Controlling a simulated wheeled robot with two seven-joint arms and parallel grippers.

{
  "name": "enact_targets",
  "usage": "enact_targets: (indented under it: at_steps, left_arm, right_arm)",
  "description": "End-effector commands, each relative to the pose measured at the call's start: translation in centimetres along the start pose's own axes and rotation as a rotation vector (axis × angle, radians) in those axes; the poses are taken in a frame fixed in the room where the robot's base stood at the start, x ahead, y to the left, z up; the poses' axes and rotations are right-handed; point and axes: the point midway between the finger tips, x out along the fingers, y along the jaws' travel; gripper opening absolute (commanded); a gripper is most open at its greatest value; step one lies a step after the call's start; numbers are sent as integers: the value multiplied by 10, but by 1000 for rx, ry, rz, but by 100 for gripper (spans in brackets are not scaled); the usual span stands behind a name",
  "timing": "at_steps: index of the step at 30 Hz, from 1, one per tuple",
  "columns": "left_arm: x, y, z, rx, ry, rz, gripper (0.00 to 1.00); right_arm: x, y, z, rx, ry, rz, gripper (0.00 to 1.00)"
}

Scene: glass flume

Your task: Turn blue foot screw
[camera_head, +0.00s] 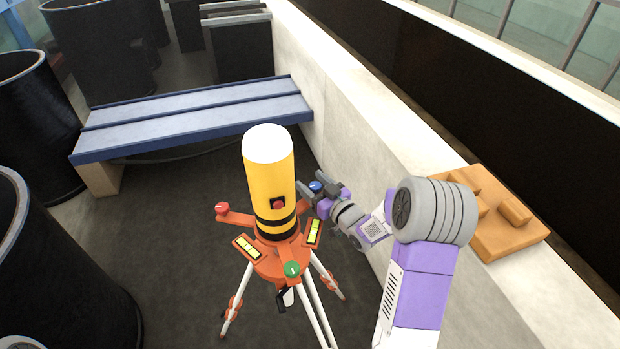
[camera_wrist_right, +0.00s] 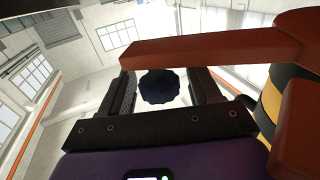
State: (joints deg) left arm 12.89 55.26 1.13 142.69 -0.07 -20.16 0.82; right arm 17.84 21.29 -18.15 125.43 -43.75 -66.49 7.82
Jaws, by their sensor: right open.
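The yellow instrument (camera_head: 268,178) with black bands and a white top stands upright on an orange base (camera_head: 272,262) on a white-legged tripod. The blue foot screw (camera_head: 315,186) is at the base's far right corner. In the right wrist view it is a dark, lobed knob (camera_wrist_right: 159,87) beneath an orange base arm (camera_wrist_right: 215,48). My right gripper (camera_head: 311,194) is at this screw. Its open jaws (camera_wrist_right: 163,92) lie on either side of the knob, with a visible gap on both sides. My left gripper is not in view.
A red foot screw (camera_head: 221,207) and a green foot screw (camera_head: 291,269) are on the other corners. Two yellow level vials (camera_head: 246,246) sit on the base. A pale wall (camera_head: 355,120) bears an orange-brown block (camera_head: 497,235). A blue bench (camera_head: 190,118) is behind.

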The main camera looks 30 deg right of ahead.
Motion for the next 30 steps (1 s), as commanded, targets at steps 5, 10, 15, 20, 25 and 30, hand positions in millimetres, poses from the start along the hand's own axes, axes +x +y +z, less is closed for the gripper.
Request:
enact_targets:
  at_steps: [5,10,15,20,25,30]
  left_arm:
    - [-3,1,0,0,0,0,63]
    - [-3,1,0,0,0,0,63]
    - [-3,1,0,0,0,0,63]
    - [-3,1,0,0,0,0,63]
    - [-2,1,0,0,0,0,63]
    - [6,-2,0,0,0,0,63]
  right_arm:
    - [11,-1,0,0,-1,-1,63]
    - [11,0,1,1,-1,0,63]
    - [11,0,0,1,-1,0,47]
    - [11,0,0,0,-1,0,23]
    - [11,0,0,1,0,2,11]
    - [11,0,1,0,3,30,11]
